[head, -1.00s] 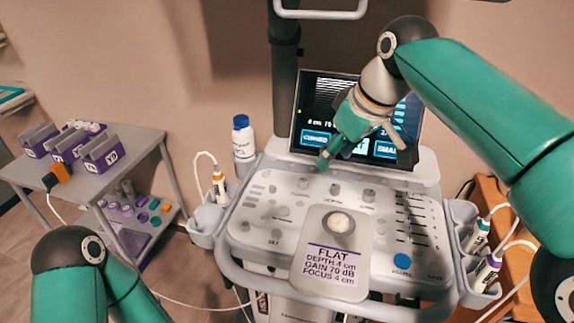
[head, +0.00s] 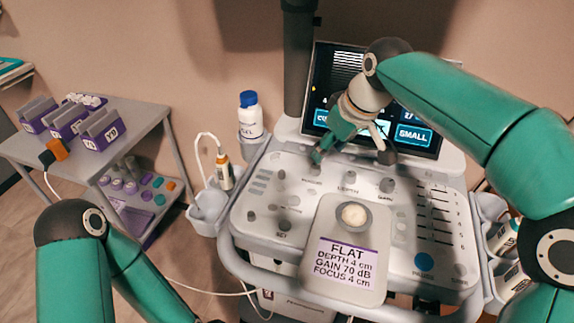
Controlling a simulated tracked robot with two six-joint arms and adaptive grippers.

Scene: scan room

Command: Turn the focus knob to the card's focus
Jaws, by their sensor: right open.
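The card (head: 345,262) lies on the front of the console (head: 268,238) and reads FLAT, DEPTH 4 cm, GAIN 70 dB, FOCUS 4 cm. Behind it is a row of dark knobs: the depth knob (head: 349,178), the gain knob (head: 387,186) and a left knob (head: 313,172) whose label is too blurred to read; I cannot tell if it is the focus knob. My right gripper (head: 350,157) is open and empty above this row. Its left finger is just over the left knob; contact is unclear. Only my left arm's links show, at the lower left.
The screen (head: 415,134) behind my right gripper is partly covered by it. A gel bottle (head: 250,115) and a probe (head: 224,170) stand at the console's left side. A grey cart (head: 140,115) with purple bins stands at the far left.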

